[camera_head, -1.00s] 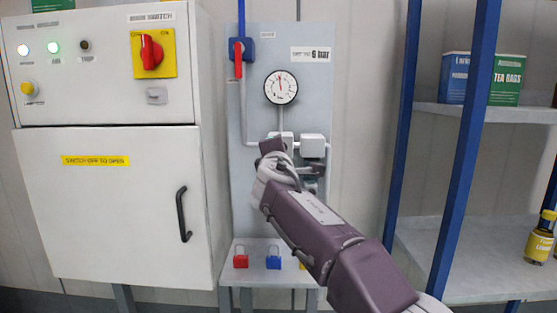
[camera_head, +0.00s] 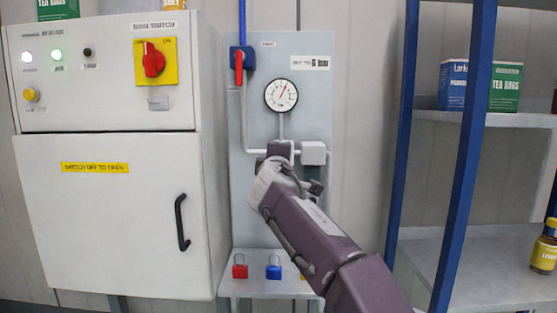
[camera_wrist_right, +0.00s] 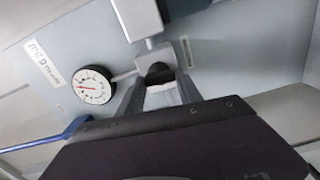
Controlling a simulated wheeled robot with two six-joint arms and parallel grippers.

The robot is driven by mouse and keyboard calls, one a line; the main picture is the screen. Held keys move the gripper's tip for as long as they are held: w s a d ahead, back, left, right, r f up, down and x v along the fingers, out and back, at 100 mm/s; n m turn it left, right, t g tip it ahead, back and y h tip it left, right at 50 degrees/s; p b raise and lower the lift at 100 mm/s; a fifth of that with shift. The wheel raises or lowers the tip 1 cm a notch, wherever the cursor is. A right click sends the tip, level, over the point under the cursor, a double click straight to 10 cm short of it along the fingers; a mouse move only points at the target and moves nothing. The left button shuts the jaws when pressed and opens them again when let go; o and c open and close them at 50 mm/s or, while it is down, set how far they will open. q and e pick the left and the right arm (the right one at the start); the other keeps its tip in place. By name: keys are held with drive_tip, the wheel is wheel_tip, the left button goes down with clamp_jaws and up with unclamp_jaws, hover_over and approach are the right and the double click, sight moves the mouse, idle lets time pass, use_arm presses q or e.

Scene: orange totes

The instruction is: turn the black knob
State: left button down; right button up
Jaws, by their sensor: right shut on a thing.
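The black knob (camera_wrist_right: 158,72) sits below a grey fitting on the panel and shows between my fingers in the right wrist view. My right gripper (camera_wrist_right: 158,84) is shut on it, one finger on each side. In the head view my right gripper (camera_head: 279,158) reaches up to the pipework below the gauge and hides the knob. The round white gauge (camera_head: 281,95) is just above, its needle pointing up and slightly right. It also shows in the right wrist view (camera_wrist_right: 94,86). My left gripper is not in view.
A red-handled valve (camera_head: 239,66) is up left on the grey panel (camera_head: 255,205). A white cabinet (camera_head: 110,215) with a red rotary switch (camera_head: 153,60) stands left. Red (camera_head: 240,267) and blue (camera_head: 274,268) padlocks rest on a low shelf. A blue-posted rack (camera_head: 462,160) stands right.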

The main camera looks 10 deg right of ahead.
drive_tip(key=o, duration=1.4)
drive_tip(key=shift+s, duration=0.1)
drive_tip(key=b+v, duration=0.1)
drive_tip(key=v, duration=0.7)
drive_tip(key=shift+s+a+b, duration=0.1)
drive_tip(key=shift+s+b, duration=0.3)
